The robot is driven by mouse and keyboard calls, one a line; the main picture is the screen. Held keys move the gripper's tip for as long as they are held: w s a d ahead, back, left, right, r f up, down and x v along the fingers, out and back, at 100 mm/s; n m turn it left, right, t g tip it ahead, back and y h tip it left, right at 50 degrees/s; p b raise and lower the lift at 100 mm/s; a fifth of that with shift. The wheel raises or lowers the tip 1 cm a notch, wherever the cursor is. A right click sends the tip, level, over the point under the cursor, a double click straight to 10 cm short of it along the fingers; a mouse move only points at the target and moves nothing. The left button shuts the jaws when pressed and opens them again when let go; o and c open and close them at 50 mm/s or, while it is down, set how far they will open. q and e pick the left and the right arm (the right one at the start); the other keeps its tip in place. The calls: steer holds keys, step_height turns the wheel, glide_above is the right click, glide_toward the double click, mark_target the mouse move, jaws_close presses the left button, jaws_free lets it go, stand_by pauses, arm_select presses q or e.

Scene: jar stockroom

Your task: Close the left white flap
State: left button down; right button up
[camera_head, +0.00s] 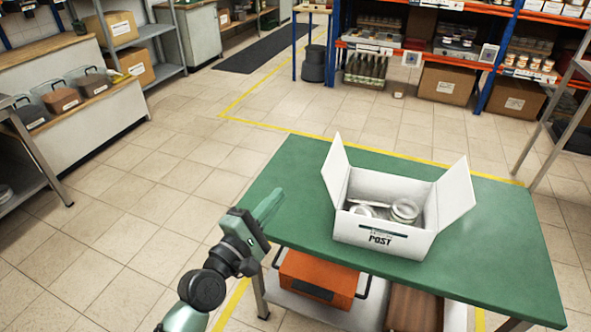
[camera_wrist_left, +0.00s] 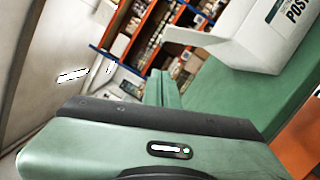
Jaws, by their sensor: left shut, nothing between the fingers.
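A white box marked POST (camera_head: 385,215) stands on the green table (camera_head: 480,245) with its top open. Its left white flap (camera_head: 336,168) stands up and leans outward. Its right flap (camera_head: 456,193) also stands open. Jars and a pale item (camera_head: 402,211) show inside the box. My left gripper (camera_head: 268,205) is shut and empty at the table's left edge, left of the box and apart from it. In the left wrist view the fingers (camera_wrist_left: 163,88) point away, and the box (camera_wrist_left: 262,35) shows at upper right with a flap (camera_wrist_left: 190,37) sticking out. My right gripper is not in view.
An orange container (camera_head: 318,278) sits on the shelf under the table. The table top around the box is clear. Shelves with jars and cartons (camera_head: 445,84) stand at the back, and a counter with bins (camera_head: 62,98) is at the left.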

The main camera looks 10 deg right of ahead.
arm_select(q)
steer(key=w+d+r+p, duration=0.2)
steer(key=w+d, duration=0.2)
steer(key=d, duration=0.5)
steer(key=shift+w+d, duration=0.3)
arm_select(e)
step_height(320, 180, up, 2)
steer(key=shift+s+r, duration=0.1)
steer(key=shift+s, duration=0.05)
arm_select(q)
steer(key=shift+r, duration=0.15)
